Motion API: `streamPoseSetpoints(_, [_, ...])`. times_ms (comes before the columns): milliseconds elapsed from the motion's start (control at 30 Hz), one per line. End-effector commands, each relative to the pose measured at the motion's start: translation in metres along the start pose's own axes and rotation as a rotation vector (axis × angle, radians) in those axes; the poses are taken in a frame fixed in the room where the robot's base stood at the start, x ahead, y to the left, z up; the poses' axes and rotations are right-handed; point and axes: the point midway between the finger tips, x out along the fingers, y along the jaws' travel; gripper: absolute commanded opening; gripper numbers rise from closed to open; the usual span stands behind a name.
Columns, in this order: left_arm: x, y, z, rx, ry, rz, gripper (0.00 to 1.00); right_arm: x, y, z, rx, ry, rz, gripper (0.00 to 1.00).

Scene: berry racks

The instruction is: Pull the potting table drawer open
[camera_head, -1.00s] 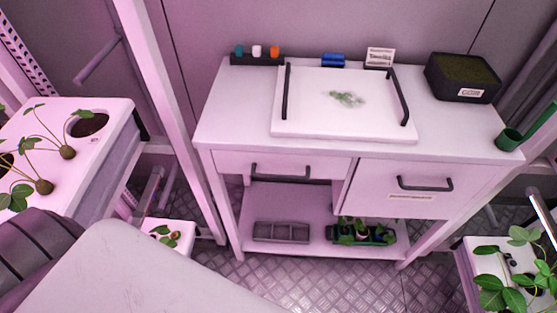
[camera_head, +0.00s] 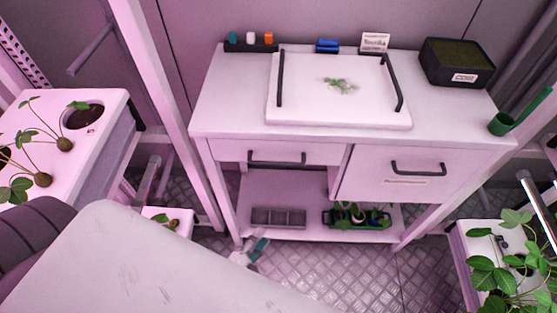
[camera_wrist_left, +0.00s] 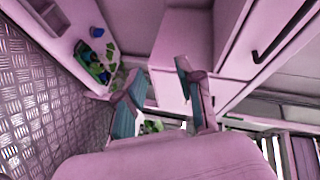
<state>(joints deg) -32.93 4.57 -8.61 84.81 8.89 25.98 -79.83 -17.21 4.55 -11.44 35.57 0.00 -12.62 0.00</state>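The white potting table (camera_head: 240,118) stands against the back wall. Under its top are a shallow left drawer (camera_head: 225,152) with a dark bar handle (camera_head: 277,162) and a deeper right drawer (camera_head: 370,175) with a dark handle (camera_head: 418,170). Both fronts look closed. My left gripper (camera_head: 258,246) is low in front of the table, near the lower shelf and below the left drawer, touching no handle. In the left wrist view its teal-padded fingers (camera_wrist_left: 160,88) are apart with nothing held between them. A dark handle (camera_wrist_left: 284,34) shows there at upper right. My right gripper is out of view.
A white tray with dark handles (camera_head: 300,118) lies on the tabletop, beside a dark soil box (camera_head: 455,75) and a green cup (camera_head: 501,124). The lower shelf (camera_head: 290,190) holds a grey divided tray and potted plants. Planters stand left and right.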

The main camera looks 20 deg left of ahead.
Motion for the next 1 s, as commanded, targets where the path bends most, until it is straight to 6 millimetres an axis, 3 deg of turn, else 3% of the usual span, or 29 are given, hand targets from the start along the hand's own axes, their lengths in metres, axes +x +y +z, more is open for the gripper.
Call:
streamPoseSetpoints(33, [-0.003, -0.04, -0.01, 0.094, 0.011, -0.107, 0.37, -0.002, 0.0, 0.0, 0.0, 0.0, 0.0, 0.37])
streamPoseSetpoints(100, [-0.007, -0.082, -0.019, 0.211, 0.006, -0.228, 0.37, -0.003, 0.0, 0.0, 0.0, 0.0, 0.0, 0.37])
streamPoseSetpoints(233, [-0.017, -0.13, -0.028, 0.343, -0.02, -0.366, 0.37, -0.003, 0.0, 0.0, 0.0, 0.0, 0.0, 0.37])
streamPoseSetpoints(467, [-0.007, -0.151, -0.032, 0.388, -0.032, -0.409, 0.37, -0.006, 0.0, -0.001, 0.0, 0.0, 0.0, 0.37])
streamPoseSetpoints(1000, [0.09, -0.19, -0.037, 0.384, -0.03, -0.405, 0.37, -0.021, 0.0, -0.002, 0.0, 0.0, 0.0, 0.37])
